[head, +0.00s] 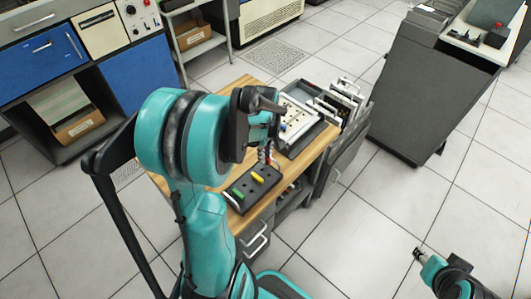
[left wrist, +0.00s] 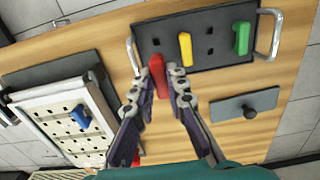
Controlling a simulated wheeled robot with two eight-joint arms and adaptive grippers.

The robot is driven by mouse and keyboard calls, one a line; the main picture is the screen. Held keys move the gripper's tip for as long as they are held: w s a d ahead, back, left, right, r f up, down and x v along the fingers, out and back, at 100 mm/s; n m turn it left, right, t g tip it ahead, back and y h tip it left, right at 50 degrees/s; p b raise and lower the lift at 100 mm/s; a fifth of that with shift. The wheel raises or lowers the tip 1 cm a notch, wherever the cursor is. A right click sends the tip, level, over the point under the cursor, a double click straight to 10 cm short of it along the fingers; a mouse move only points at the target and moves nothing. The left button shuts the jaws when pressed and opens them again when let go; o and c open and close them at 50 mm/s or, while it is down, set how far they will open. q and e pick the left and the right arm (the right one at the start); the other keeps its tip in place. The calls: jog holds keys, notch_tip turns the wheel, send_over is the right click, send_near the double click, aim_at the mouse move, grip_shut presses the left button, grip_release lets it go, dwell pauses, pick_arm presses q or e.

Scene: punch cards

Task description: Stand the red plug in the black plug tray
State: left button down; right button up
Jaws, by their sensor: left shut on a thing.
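The black plug tray (left wrist: 222,62) lies on the wooden table, with a metal handle at each end; it also shows in the head view (head: 266,187). A yellow plug (left wrist: 185,48) and a green plug (left wrist: 241,38) stand in it, beside dark empty holes. My left gripper (left wrist: 160,80) is shut on the red plug (left wrist: 158,78), which lies between its fingertips. In the left wrist view the plug overlaps the tray's near edge; I cannot tell whether it touches the tray. My right gripper (head: 420,254) is small and far from the table at the lower right.
A pale plugboard (left wrist: 62,125) with a blue plug (left wrist: 80,117) stands in a grey case on the table. A dark cabinet (head: 425,95) stands to the right; open tiled floor lies between.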

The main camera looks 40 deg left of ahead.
pick_arm(q)
jog(key=shift+w+f+b, duration=0.1)
jog(key=shift+f+b, duration=0.35)
jog(key=shift+f, duration=0.15)
jog(key=b, duration=0.3)
send_over(266, 173)
jog(key=f, duration=0.4)
jog(key=shift+a, duration=0.2)
jog(key=shift+d, duration=0.15)
jog(key=shift+f+b, duration=1.15)
jog(key=shift+f, duration=0.15)
dwell(0.6)
jog(key=c, duration=1.4)
grip_release()
jog(key=shift+f, duration=0.1)
jog(key=shift+c, duration=0.2)
